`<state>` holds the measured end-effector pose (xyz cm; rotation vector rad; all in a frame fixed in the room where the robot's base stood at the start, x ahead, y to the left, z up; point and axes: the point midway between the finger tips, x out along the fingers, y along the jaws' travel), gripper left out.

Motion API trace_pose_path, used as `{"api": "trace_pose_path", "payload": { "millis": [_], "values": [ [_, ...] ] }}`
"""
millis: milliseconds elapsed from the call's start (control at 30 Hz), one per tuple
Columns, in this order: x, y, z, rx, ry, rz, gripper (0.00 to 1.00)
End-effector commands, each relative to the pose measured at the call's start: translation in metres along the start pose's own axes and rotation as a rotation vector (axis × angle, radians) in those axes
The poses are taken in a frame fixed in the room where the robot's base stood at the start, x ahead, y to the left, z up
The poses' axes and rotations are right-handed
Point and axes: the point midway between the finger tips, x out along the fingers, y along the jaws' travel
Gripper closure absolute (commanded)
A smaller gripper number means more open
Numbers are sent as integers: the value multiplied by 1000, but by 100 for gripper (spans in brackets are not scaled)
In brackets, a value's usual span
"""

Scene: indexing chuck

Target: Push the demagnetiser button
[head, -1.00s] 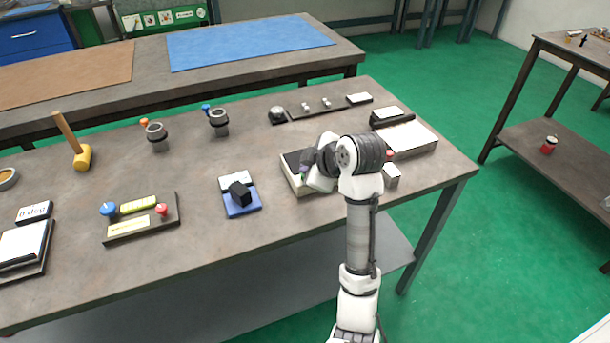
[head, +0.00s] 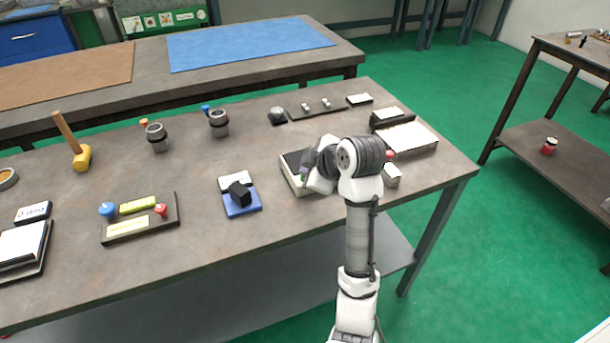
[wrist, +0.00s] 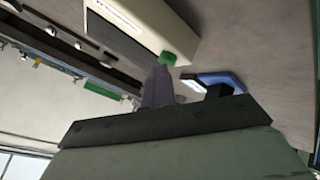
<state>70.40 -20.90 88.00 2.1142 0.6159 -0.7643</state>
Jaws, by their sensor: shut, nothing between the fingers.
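The demagnetiser, a pale box with a dark top, (head: 290,172) stands on the bench left of my arm, partly hidden behind it. It also shows in the wrist view (wrist: 160,22), with small lettering on its pale side. Its green button (wrist: 168,58) is at the box's near end. My gripper (wrist: 161,72) is shut and empty, and its fingertips are right at the green button. I cannot tell whether they touch or press it. In the head view the fingers are mostly hidden by my wrist, and a speck of green (head: 303,179) shows beside it.
A blue block with a black piece (head: 240,197) lies left of the demagnetiser. A red button (head: 389,155) and a pale block (head: 391,176) are right of my wrist. A white-topped box (head: 410,137) stands at the back right. Bare bench lies between the blue block and the demagnetiser.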

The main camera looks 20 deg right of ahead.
Motion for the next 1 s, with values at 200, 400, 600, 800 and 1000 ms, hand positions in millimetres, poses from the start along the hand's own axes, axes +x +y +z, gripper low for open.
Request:
{"api": "trace_pose_path", "payload": {
  "millis": [200, 400, 600, 800, 1000],
  "values": [
    [-1, 1, 0, 5, -4, -8, 100],
    [-2, 2, -1, 4, -3, -6, 100],
    [-14, 10, -9, 2, -2, -4, 100],
    [-28, 21, -20, 1, -2, -4, 100],
    [-42, 31, -31, 1, -1, -3, 100]
  ]
}}
